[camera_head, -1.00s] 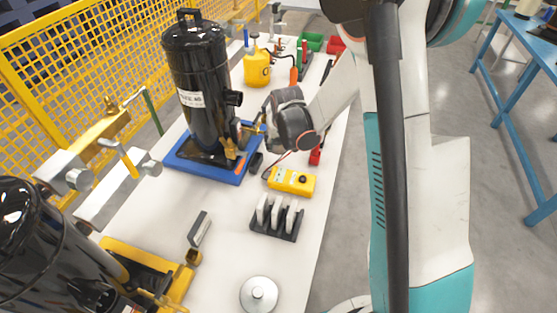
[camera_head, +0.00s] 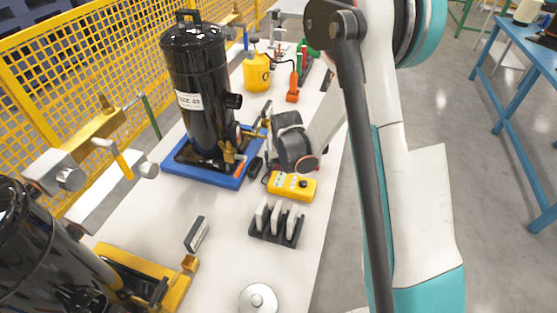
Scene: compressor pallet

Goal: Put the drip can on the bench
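No thing is clearly marked as the drip can. A yellow can (camera_head: 256,73) with a dark top stands on the far part of the long white work surface (camera_head: 228,270); I cannot tell whether it is the drip can. My gripper (camera_head: 266,140) is low over the work surface, just right of the black compressor's fittings and behind the yellow meter. My dark wrist hides most of its fingers, so I cannot see whether they are open or hold anything. A blue table (camera_head: 540,58) stands across the floor at the right; which surface is the bench is unclear.
A tall black compressor (camera_head: 195,90) stands on a blue base (camera_head: 212,174). Another black compressor fills the lower left. A yellow meter (camera_head: 292,186), a black rack (camera_head: 276,228) with white pieces and a silver round lid (camera_head: 258,299) lie nearer. Yellow mesh fencing (camera_head: 90,60) borders the left.

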